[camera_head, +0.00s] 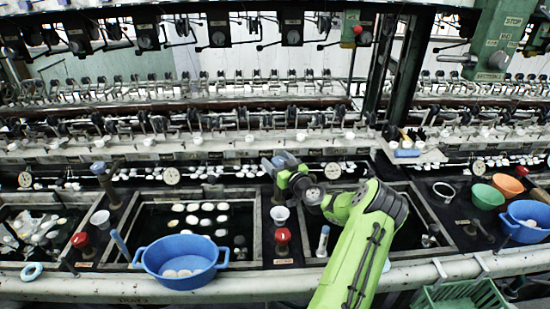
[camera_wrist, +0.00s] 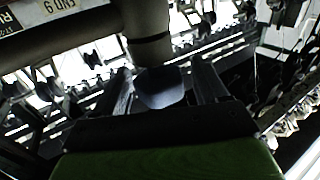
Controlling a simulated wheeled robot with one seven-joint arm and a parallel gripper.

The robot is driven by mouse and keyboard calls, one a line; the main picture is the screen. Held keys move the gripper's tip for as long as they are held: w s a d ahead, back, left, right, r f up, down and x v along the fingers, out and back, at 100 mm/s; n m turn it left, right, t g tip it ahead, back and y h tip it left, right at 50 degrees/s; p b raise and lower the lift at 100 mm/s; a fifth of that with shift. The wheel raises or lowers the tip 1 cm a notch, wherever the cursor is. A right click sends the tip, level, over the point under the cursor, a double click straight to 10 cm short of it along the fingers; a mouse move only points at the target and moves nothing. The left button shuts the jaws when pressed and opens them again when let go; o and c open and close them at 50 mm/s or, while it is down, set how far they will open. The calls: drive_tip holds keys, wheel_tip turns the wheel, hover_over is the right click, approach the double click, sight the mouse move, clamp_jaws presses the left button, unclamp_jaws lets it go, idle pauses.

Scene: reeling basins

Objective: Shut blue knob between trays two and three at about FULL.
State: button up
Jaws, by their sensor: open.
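The blue knob (camera_head: 279,161) stands at the back of the strip between the middle tray (camera_head: 128,236) and the right tray (camera_head: 408,190); my gripper partly covers it in the head view. In the wrist view the knob (camera_wrist: 161,88) looks dark blue and rounded, between my two open fingers. My gripper (camera_head: 284,172) is at the knob, with the green arm reaching in from the lower right. In the wrist view my gripper (camera_wrist: 164,86) has a finger on each side of the knob; I cannot tell whether either touches it. The FULL marking is not readable.
A red knob (camera_head: 282,236) and a white cup (camera_head: 280,214) stand on the same strip, nearer me. A round dial (camera_head: 333,171) is just right of my gripper. A blue basin (camera_head: 181,262) sits at the middle tray's front edge. Reeling machinery runs behind.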

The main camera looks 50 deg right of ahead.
drive_tip(key=shift+w+d, duration=0.25)
drive_tip(key=shift+w, duration=0.45)
drive_tip(key=c, duration=1)
drive_tip(key=shift+o, duration=0.2)
